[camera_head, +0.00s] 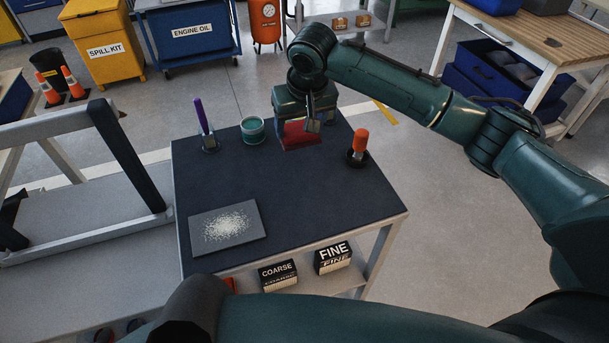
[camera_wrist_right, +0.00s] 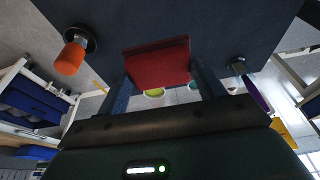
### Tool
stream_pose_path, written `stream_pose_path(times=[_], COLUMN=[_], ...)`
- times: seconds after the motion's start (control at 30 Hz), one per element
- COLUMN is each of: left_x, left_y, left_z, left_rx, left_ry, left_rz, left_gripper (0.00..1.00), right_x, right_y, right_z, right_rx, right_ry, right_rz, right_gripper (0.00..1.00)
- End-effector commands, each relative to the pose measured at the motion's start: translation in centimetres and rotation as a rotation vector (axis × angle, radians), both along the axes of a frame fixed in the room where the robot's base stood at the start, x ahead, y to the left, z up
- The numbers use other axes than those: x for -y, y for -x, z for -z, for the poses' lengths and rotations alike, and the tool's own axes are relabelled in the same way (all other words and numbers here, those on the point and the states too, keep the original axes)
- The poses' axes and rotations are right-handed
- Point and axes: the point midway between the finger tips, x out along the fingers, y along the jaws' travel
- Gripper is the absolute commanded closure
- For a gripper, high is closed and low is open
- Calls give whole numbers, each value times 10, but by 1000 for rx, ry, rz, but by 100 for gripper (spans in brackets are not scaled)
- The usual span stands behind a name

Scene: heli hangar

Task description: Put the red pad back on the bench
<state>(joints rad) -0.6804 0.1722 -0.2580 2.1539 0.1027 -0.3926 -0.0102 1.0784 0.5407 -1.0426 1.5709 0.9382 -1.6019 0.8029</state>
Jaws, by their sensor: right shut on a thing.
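The red pad (camera_head: 298,135) is at the back part of the dark-topped bench (camera_head: 290,205), between the teal-rimmed round container and the orange-handled tool. My right gripper (camera_head: 308,122) reaches over from the back right and is shut on the pad. In the right wrist view the red pad (camera_wrist_right: 158,64) sits between the two fingers, with the dark bench top beyond it. I cannot tell whether the pad touches the bench top. The gripper hides the upper part of the pad in the head view. My left gripper is not in view.
On the bench stand a purple-handled tool (camera_head: 204,122), a teal-rimmed container (camera_head: 253,130) and an orange-handled tool (camera_head: 359,144). A grey plate with pale grains (camera_head: 228,228) lies front left. The middle and right front are clear. COARSE (camera_head: 278,274) and FINE (camera_head: 332,256) boxes sit below.

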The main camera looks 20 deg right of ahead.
Motion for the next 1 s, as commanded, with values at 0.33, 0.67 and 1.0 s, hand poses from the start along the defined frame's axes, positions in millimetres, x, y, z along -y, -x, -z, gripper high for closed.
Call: stream_pose_path(times=[0.33, 0.67, 1.0], left_x=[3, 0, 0], left_y=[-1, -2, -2], left_z=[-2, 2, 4], left_rx=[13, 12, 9], left_ry=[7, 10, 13], left_rz=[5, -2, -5], left_gripper=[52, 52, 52], right_x=[5, 4, 3], right_y=[1, 1, 1], right_z=[38, 79, 106], right_rx=[-16, -14, -10], right_ry=[14, 13, 11], right_rz=[4, 3, 2], right_gripper=[50, 50, 50])
